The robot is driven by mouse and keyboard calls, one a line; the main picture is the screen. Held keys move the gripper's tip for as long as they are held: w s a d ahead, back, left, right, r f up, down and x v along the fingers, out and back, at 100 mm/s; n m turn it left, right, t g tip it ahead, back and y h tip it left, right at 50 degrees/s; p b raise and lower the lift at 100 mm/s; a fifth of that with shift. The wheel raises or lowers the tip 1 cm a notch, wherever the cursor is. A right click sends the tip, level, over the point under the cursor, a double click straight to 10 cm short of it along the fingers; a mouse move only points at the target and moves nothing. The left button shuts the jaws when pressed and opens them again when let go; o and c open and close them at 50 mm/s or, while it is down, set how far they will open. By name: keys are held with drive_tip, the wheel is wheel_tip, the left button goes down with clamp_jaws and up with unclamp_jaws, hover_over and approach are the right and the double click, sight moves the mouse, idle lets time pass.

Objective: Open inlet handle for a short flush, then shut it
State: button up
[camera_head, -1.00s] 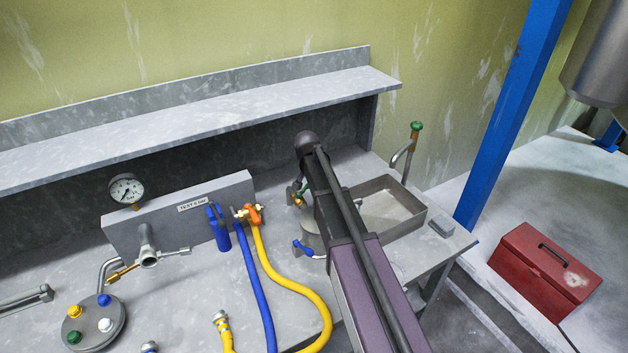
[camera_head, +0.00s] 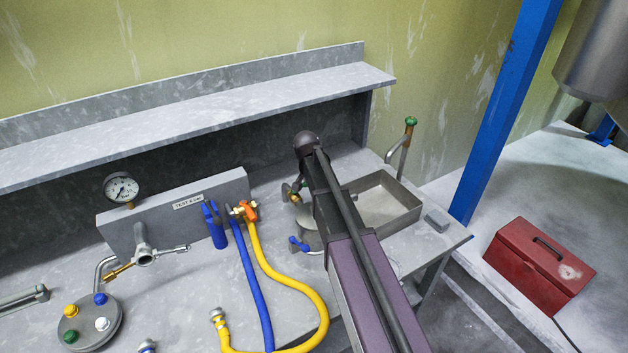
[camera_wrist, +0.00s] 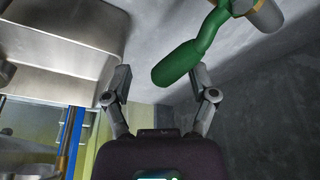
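In the wrist view a green lever handle (camera_wrist: 185,60) sticks out from a brass and metal valve (camera_wrist: 262,12). My gripper (camera_wrist: 161,80) is open, with its two fingers apart. The green handle's rounded end shows between the fingertips, nearer the right one. I cannot tell whether it touches that finger. In the head view my gripper is hidden behind my arm. A brass valve (camera_head: 293,191) shows just left of my arm, beside the steel sink (camera_head: 410,205). A blue lever handle (camera_head: 298,245) shows at the sink's lower left. No label names the inlet handle.
A pressure gauge (camera_head: 121,187) and a grey block (camera_head: 225,190) stand left on the bench. An orange-handled valve (camera_head: 245,211) joins a yellow hose (camera_head: 300,285); a blue hose (camera_head: 255,290) lies alongside. A shelf (camera_head: 200,120) overhangs the back. A green-topped tap (camera_head: 410,122) stands behind the sink.

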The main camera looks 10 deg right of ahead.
drive_tip(key=shift+w, duration=0.15)
drive_tip(key=shift+d, duration=0.15)
drive_tip(key=shift+w+d, duration=0.25)
drive_tip(key=shift+d, duration=0.15)
drive_tip(key=shift+w+d, duration=0.25)
drive_tip(key=shift+d, duration=0.55)
drive_tip(key=shift+w+d, duration=0.25)
drive_tip(key=shift+d, duration=0.5)
drive_tip(key=shift+w+d, duration=0.25)
drive_tip(key=shift+d, duration=0.55)
drive_tip(key=shift+r, duration=0.1)
